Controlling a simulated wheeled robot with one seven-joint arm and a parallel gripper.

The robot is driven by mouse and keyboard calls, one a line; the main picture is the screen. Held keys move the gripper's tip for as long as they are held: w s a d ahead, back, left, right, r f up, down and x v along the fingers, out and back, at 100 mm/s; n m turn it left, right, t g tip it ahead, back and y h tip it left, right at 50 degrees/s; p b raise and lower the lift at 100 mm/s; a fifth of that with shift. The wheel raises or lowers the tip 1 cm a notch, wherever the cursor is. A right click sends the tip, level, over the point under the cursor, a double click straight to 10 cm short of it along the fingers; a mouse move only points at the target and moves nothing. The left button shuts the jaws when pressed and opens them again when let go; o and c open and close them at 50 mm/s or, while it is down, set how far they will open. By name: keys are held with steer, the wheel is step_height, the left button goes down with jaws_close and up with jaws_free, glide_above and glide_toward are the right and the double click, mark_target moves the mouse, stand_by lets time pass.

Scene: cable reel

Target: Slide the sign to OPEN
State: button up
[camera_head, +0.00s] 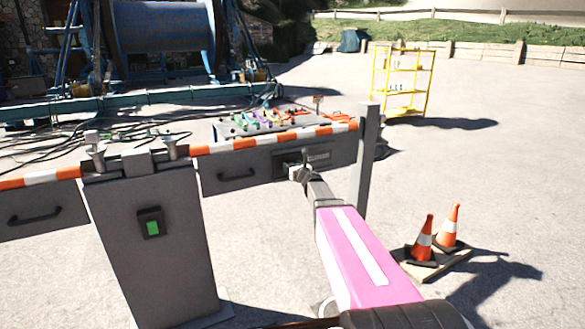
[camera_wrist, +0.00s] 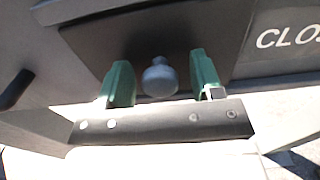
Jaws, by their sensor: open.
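The sign (camera_head: 319,157) is a dark panel on the grey barrier box at the right, partly hidden by my gripper in the head view. In the wrist view the white letters "CLOS" (camera_wrist: 288,38) show at the right, cut off by the picture edge. A round grey knob (camera_wrist: 159,77) stands out from the dark panel (camera_wrist: 150,45). My gripper (camera_wrist: 162,84) is open, with one green finger on each side of the knob. Gaps show between the knob and both fingers, so nothing is gripped. In the head view my gripper (camera_head: 296,168) is at the sign's left part.
The orange-and-white barrier (camera_head: 265,138) runs along the top of the box. A grey pedestal (camera_head: 150,245) with a green button (camera_head: 152,228) stands left. A grey post (camera_head: 368,155) stands just right of the sign. Traffic cones (camera_head: 424,240) stand at the lower right.

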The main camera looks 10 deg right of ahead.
mark_target(320, 157)
jaws_close()
steer(key=w+d, duration=0.1)
steer(key=d, duration=0.4)
steer(key=w+d, duration=0.2)
steer(key=d, duration=0.3)
steer(key=w+d, duration=0.2)
steer(key=d, duration=0.4)
steer(key=shift+w, duration=0.15)
steer(key=shift+d, duration=0.1)
jaws_free()
steer(key=shift+d, duration=0.1)
steer(key=shift+s, duration=0.2)
steer(key=shift+s, duration=0.25)
steer(key=v, duration=1)
